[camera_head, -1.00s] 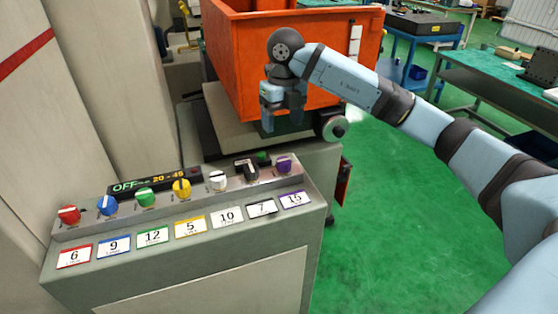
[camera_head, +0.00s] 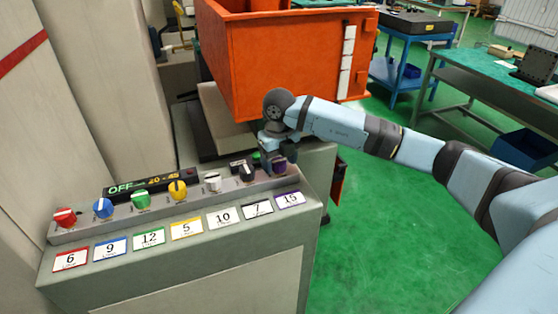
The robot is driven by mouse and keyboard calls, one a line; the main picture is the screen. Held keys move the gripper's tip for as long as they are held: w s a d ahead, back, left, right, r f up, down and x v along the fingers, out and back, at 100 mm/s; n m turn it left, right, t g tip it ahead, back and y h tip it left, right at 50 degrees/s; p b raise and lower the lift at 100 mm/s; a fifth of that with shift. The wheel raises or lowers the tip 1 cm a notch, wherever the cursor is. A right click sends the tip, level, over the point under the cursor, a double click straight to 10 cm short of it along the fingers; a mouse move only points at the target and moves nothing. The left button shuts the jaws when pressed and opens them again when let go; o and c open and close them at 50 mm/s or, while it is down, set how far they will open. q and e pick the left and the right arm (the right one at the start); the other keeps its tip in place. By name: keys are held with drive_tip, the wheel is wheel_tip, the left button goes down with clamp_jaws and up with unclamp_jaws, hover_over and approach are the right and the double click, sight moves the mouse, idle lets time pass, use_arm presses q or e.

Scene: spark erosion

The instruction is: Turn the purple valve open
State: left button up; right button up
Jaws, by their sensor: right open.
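The purple valve (camera_head: 280,167) is a small knob at the right end of the row of knobs on the grey control panel (camera_head: 140,217), above the label 15. My right gripper (camera_head: 273,158) is open and points down right at the purple valve, its fingers partly covering it. Whether the fingers touch the knob I cannot tell. My left gripper is not in view.
To the left of the purple valve are black (camera_head: 246,172), white (camera_head: 213,181), yellow (camera_head: 178,190), green (camera_head: 140,200), blue (camera_head: 103,207) and red (camera_head: 65,217) knobs. A display (camera_head: 140,186) reads OFF. An orange tank (camera_head: 280,65) stands close behind. Green floor at right is clear.

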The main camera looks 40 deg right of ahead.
drive_tip(key=shift+f, duration=0.2)
drive_tip(key=shift+c, duration=0.5)
drive_tip(key=c, duration=0.8)
drive_tip(key=shift+c, duration=0.2)
